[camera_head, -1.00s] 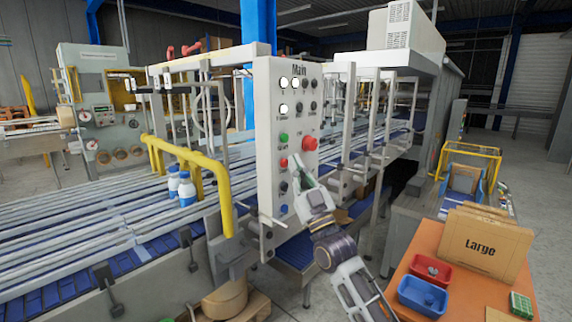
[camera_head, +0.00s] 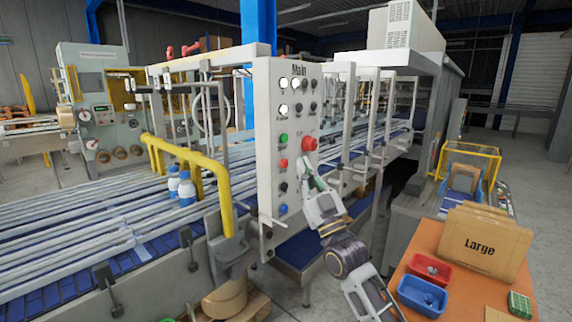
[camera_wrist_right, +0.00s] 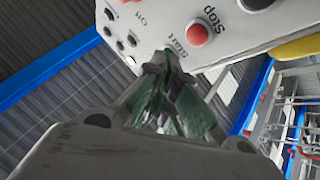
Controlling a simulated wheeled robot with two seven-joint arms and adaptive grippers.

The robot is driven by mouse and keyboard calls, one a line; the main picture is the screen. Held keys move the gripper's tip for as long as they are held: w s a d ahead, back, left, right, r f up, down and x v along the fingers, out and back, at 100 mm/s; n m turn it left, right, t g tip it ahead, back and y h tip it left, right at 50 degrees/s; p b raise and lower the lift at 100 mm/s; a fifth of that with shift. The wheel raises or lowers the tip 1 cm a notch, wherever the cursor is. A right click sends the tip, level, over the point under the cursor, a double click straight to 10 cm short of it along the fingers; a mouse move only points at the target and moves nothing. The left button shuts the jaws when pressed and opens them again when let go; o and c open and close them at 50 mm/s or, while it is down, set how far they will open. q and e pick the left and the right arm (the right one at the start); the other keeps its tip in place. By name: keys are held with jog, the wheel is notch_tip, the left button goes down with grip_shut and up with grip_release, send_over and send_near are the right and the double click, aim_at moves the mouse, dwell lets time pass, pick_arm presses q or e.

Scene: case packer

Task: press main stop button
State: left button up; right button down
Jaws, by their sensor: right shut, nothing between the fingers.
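The grey control panel headed "Main" (camera_head: 267,210) stands upright in the middle of the head view. It bears a small red button (camera_head: 284,163) under a green one (camera_head: 284,138), and a larger red button (camera_head: 309,143) to their right. In the right wrist view a round red button (camera_wrist_right: 197,34) sits beside the word "Stop". My right gripper (camera_head: 307,170) is shut and empty, its tips in front of the panel just below the larger red button. In the wrist view its fingertips (camera_wrist_right: 165,60) overlap the panel edge near "Start"; contact cannot be told. My left gripper is out of view.
A yellow rail (camera_head: 190,155) and conveyor with white-and-blue bottles (camera_head: 186,190) lie left of the panel. An orange table (camera_head: 400,283) at the right holds a red bin (camera_head: 431,266), a blue bin (camera_head: 422,296) and cardboard marked "Large" (camera_head: 480,245).

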jog(key=shift+s+d, duration=0.8)
jog(key=shift+d, duration=0.25)
